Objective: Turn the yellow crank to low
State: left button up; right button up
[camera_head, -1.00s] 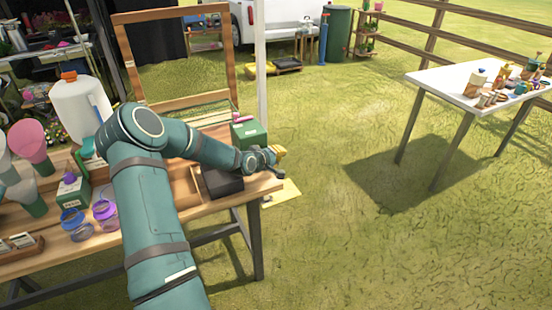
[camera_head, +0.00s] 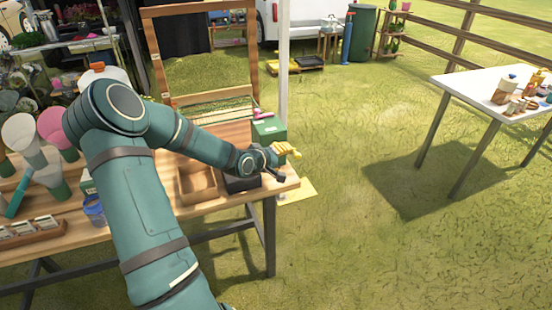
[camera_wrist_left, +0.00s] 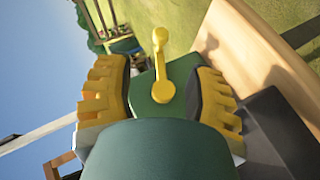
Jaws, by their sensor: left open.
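The yellow crank (camera_wrist_left: 160,64) shows in the left wrist view, on the face of a green box (camera_wrist_left: 162,98). My left gripper (camera_wrist_left: 157,88) is open, with a yellow, dark-padded finger on each side of the crank and box. A gap shows between each finger and the crank; I see no contact. In the head view my left gripper (camera_head: 282,160) is at the table's right end, in front of the green box (camera_head: 268,132). The crank cannot be told apart from the yellow finger there. My right gripper is out of view.
The wooden table (camera_head: 222,132) carries a black box (camera_head: 240,184) and a wooden tray (camera_head: 197,184) below my left forearm. A wooden frame (camera_head: 150,55) stands behind them. Open grass lies right of the table, up to a white table (camera_head: 475,85).

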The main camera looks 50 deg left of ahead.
pick_arm(q)
jog(key=shift+v, duration=1.25)
jog(key=d+f+m+g+h, duration=0.15)
jog(key=d+f, duration=0.25)
jog(key=d, duration=0.4)
jog(key=w+d+f+m+g+h, duration=0.15)
jog(key=d+f, duration=0.25)
jog(key=d, duration=0.5)
jog(key=d+f+m+g+h, duration=0.1)
jog(key=d+f+m+h, duration=0.2)
jog(key=d, duration=0.5)
jog(key=s+d+f+m+g, duration=0.3)
jog(key=s+d+f+m, duration=0.1)
jog(key=s+d, duration=0.3)
jog(key=s+d+f+m+g+y, duration=0.1)
jog(key=s+d+f+m+g, duration=0.2)
jog(key=s+d, duration=0.5)
notch_tip(320, 180, down, 2)
jog(key=shift+s+d+f+m+g, duration=0.2)
jog(key=shift+s+d+m+g, duration=0.15)
jog(key=shift+d+m, duration=0.2)
